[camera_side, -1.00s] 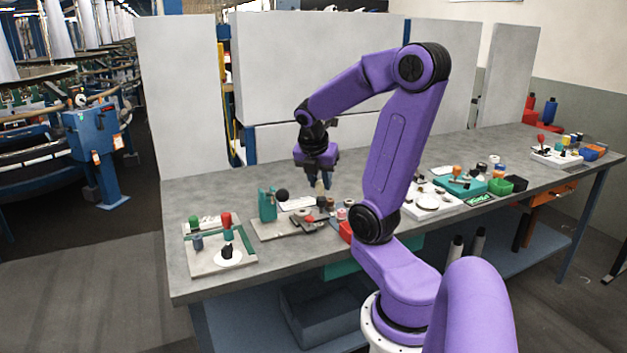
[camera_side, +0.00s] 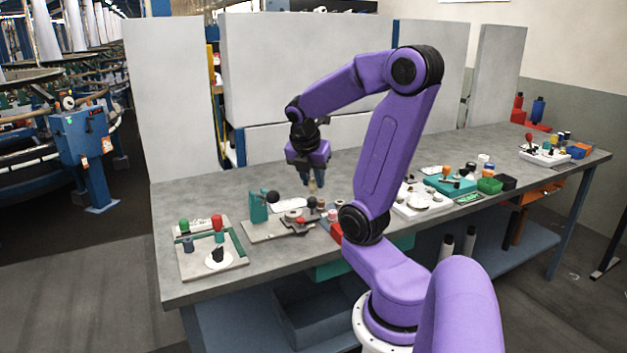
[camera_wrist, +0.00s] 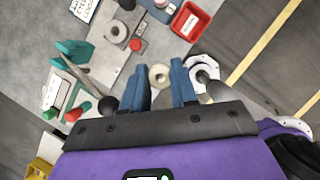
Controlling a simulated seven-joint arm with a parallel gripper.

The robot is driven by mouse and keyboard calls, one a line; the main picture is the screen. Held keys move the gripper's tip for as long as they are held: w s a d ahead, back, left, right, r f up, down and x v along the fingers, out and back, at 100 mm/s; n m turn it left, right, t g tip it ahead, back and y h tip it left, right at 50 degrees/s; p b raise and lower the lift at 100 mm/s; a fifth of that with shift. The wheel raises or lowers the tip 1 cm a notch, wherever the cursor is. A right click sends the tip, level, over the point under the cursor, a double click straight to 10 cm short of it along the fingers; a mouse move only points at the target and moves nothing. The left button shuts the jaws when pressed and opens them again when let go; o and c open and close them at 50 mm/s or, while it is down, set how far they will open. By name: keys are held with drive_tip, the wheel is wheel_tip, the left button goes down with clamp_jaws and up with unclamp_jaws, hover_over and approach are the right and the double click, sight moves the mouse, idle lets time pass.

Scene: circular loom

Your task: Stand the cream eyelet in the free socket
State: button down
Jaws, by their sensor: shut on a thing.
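My gripper (camera_wrist: 163,82) has its two blue fingers closed around a small cream ring-shaped piece, the cream eyelet (camera_wrist: 159,75). In the side view my gripper (camera_side: 312,186) points down over the bench, behind the small fixture plate. The eyelet is too small there to make out clearly. In the wrist view a white many-sided piece (camera_wrist: 204,68) with a dark-edged opening lies just right of the fingers. I cannot tell which opening is the free socket.
A teal block (camera_side: 258,207) and a black ball (camera_side: 272,197) stand left of my gripper. A red tray (camera_wrist: 191,20) lies near the fixture. A board with green and red knobs (camera_side: 184,226) sits at the bench's left end. Bare bench (camera_side: 215,190) lies behind.

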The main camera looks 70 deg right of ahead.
drive_tip(key=w+d+f+m+g, duration=0.1)
drive_tip(key=w+d+m, duration=0.15)
drive_tip(key=d, duration=0.85)
drive_tip(key=m+g, duration=0.1)
drive_tip(key=m, duration=0.2)
hover_over(342, 201)
drive_tip(key=a, duration=0.1)
wheel_tip(342, 201, down, 5)
drive_tip(key=shift+y, duration=0.3)
drive_tip(key=shift+w+a+f, duration=0.1)
drive_tip(key=shift+w+f, duration=0.1)
drive_tip(key=shift+f, duration=1.55)
drive_tip(key=shift+w+f, duration=0.2)
drive_tip(key=shift+f, duration=1.5)
drive_tip(key=shift+f, duration=1.5)
drive_tip(key=c, duration=0.8)
unclamp_jaws()
drive_tip(key=shift+r, duration=0.1)
drive_tip(key=v, duration=1.7)
drive_tip(key=shift+r, duration=0.2)
